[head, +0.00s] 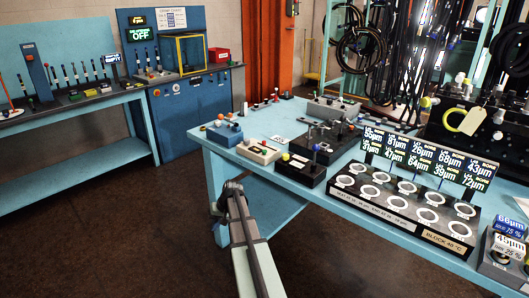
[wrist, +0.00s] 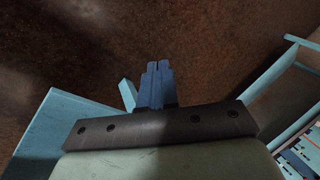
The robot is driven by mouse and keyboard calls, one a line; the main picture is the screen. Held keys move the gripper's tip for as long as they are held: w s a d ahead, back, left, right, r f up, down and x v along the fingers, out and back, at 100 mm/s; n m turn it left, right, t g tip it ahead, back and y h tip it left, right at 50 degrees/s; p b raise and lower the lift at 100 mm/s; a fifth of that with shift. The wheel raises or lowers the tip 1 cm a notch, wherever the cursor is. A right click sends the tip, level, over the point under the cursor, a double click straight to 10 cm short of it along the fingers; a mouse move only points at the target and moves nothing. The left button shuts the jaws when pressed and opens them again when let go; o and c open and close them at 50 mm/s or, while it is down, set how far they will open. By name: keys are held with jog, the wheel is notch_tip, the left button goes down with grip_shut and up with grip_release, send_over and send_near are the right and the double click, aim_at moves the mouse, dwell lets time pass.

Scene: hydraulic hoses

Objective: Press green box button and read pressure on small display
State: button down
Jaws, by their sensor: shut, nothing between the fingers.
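My gripper (wrist: 158,66) shows in the wrist view with its two blue fingers together and nothing between them. It is over bare brown floor, apart from the benches. I cannot clearly pick out a green box or its button in the head view. A row of small boxes (head: 90,92), one perhaps green, lies on the left bench (head: 60,112), too small to tell apart. A small lit display (head: 113,58) stands at the back of that bench, its text too small to read. No task object shows near the fingers in the wrist view.
A blue cabinet (head: 190,105) with a green "OFF" display stands behind. Open floor (head: 120,230) separates the benches.

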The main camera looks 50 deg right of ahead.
jog(key=w+d+r+m+t+h, duration=0.1)
jog(key=w+d+r+t, duration=0.15)
jog(key=d+r, duration=1.45)
notch_tip(320, 180, up, 21)
jog(key=t+h, duration=0.1)
jog(key=t, duration=0.2)
send_over(265, 151)
jog(key=shift+s+d+f, duration=0.15)
jog(key=shift+s+d, duration=0.05)
jog(key=shift+d, duration=0.1)
jog(key=shift+f, duration=0.1)
jog(key=shift+f, duration=4.35)
jog(key=shift+f, duration=0.2)
jog(key=shift+f, duration=0.25)
